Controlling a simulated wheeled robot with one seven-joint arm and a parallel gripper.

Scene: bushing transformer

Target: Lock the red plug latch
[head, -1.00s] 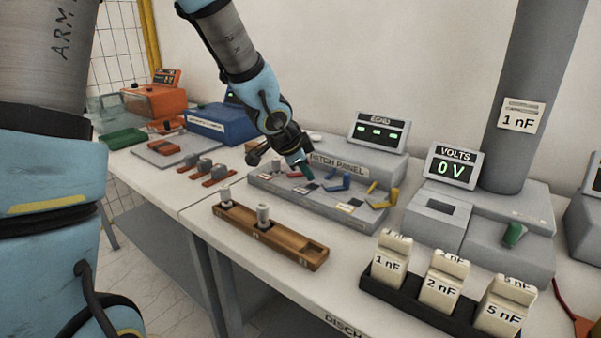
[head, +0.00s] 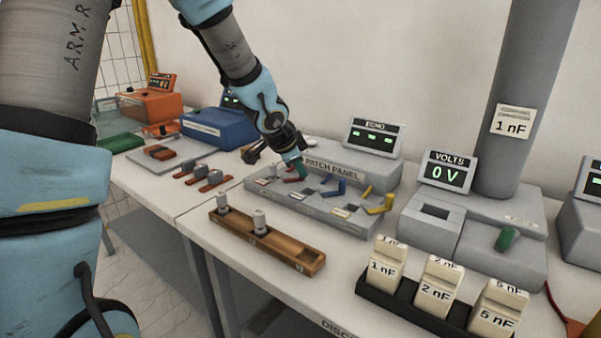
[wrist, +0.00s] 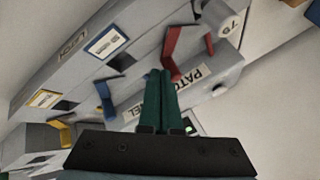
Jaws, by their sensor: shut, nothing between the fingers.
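The grey patch panel (head: 345,212) carries a red latch, a blue latch (head: 334,188) and a yellow latch (head: 379,204). The red latch (wrist: 175,58) is a bent lever at upper middle in the wrist view; in the head view it is small and partly hidden by my gripper. My gripper (wrist: 160,74) has green fingers, shut and empty. Its tips are right beside the lower bend of the red latch; I cannot tell whether they touch. In the head view my gripper (head: 299,168) points down over the panel's left part. The blue latch also shows in the wrist view (wrist: 104,100).
A wooden rack (head: 265,246) with grey plugs stands in front of the panel. A black tray (head: 415,312) holds cream capacitor blocks at the front right. An ECHO display (head: 374,137) stands behind, and a VOLTS display (head: 447,172) to the right.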

